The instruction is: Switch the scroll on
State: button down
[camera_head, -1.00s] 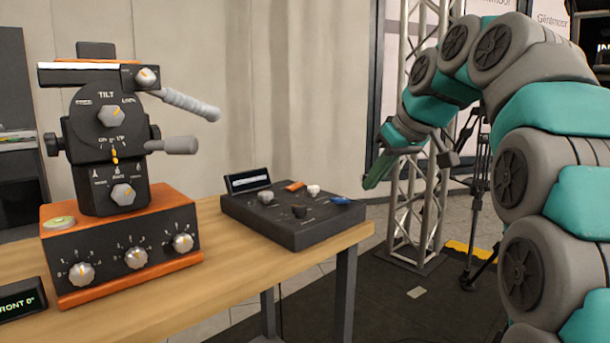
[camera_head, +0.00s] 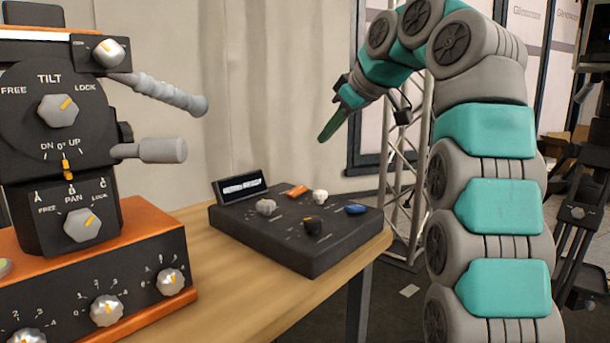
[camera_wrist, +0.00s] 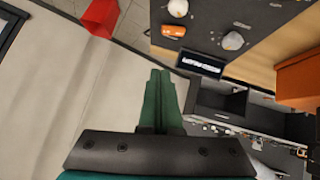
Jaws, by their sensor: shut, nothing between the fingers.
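A dark control box (camera_head: 325,248) sits on the wooden table. It has a small tilted display (camera_head: 240,187) with lit text too small to read, an orange switch (camera_head: 297,191), a white knob (camera_head: 320,197), a grey knob (camera_head: 266,207), a black knob (camera_head: 312,227) and a blue knob (camera_head: 356,209). Its labels are too small to read, so I cannot tell which control is the scroll. My gripper (camera_head: 325,136) is shut and empty, its green fingers pointing down, above and apart from the box's back right. In the wrist view, the orange switch (camera_wrist: 173,31) and display (camera_wrist: 201,64) lie beyond the fingertips.
A tilt-and-pan head (camera_head: 60,120) on an orange and black base (camera_head: 110,270) stands on the table's left, its two handles reaching toward the box. The wooden tabletop (camera_head: 215,265) is bare between them. A metal truss (camera_head: 400,200) stands behind my arm.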

jog(key=shift+f, duration=0.1)
jog(key=b, duration=0.3)
send_over(297, 192)
jog(key=d, duration=0.2)
jog(key=f, duration=0.8)
jog(key=shift+w+d, duration=0.1)
jog(key=shift+w, duration=0.2)
jog(key=shift+w+d+f+b, duration=0.1)
jog(key=shift+d+f+b, duration=0.05)
jog(key=shift+f+b, duration=0.4)
jog(key=shift+w+d+f+b, duration=0.1)
jog(key=shift+f+b, duration=0.2)
jog(key=shift+f, duration=0.45)
